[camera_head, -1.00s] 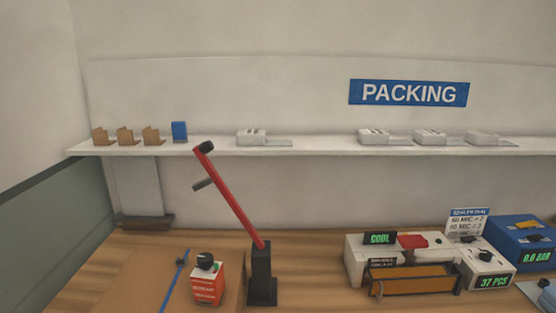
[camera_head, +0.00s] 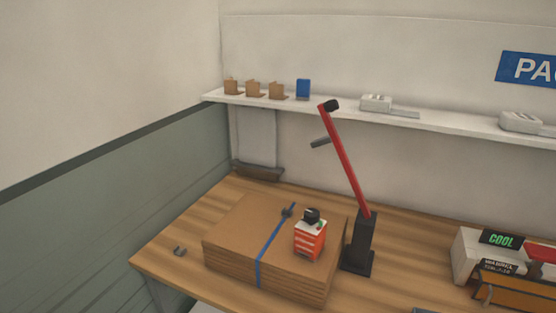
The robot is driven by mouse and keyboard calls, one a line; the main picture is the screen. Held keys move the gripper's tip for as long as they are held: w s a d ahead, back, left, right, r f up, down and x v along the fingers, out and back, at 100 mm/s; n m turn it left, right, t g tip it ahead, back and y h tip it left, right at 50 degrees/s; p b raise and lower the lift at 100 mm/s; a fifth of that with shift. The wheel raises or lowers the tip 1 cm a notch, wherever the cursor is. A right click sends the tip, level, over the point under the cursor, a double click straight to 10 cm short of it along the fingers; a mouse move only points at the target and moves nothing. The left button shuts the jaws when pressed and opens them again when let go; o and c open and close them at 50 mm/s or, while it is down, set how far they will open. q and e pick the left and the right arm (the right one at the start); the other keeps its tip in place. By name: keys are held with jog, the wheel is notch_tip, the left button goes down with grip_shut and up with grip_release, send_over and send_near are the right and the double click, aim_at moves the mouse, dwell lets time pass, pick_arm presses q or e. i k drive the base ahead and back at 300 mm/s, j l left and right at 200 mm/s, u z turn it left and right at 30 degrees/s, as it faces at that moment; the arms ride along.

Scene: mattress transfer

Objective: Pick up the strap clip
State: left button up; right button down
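A small grey clip-like piece (camera_head: 179,251) lies alone on the wooden table, left of a stack of brown cardboard sheets (camera_head: 225,258). It looks like the strap clip, though it is too small to make out its details. A blue strap (camera_head: 268,252) runs over the top and down the front of the stack. A small dark fitting (camera_head: 287,212) sits on the strap near its far end. Neither of my grippers shows in the head view.
A red and white box-shaped tool (camera_head: 310,240) with a black knob stands on the stack. A black post with a red lever (camera_head: 347,165) stands right of it. A machine with a "COOL" display (camera_head: 502,241) is at right. Bare table (camera_head: 155,255) surrounds the small grey piece.

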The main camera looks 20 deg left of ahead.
aim_at(178, 251)
jog(key=u, duration=1.45)
